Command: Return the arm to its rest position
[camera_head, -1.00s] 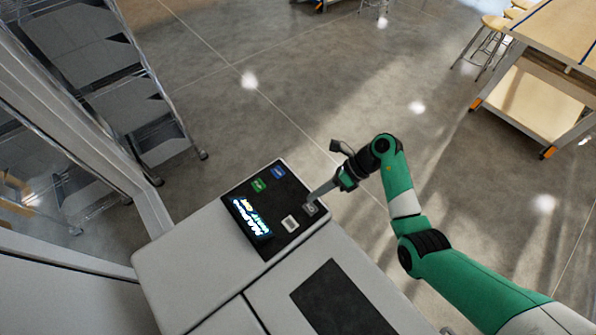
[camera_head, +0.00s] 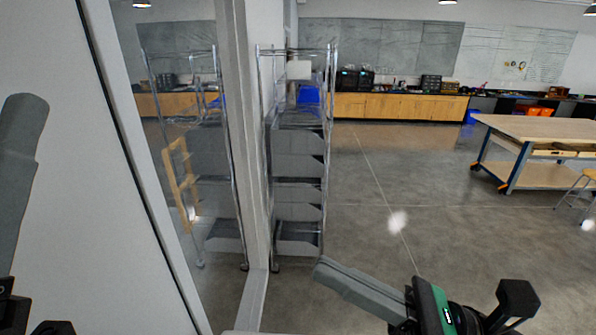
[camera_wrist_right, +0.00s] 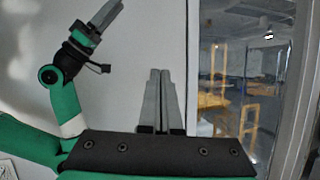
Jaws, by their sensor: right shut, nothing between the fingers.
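My right gripper (camera_head: 322,270) is at the bottom of the head view, its grey fingers together and pointing up and left. In the right wrist view its two fingers (camera_wrist_right: 160,75) stand side by side, shut with nothing between them. My left gripper (camera_head: 25,105) shows only in part at the left edge of the head view, as grey fingers pointing up. In the right wrist view the left gripper (camera_wrist_right: 110,12) is at the top of the green left arm, its fingers looking closed and empty.
A white panel (camera_head: 120,230) fills the left side of the head view, beside a glass pane and its frame (camera_head: 245,140). A metal rack (camera_head: 298,170) stands behind. A wooden worktable (camera_head: 540,128) is far right. The grey floor between is open.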

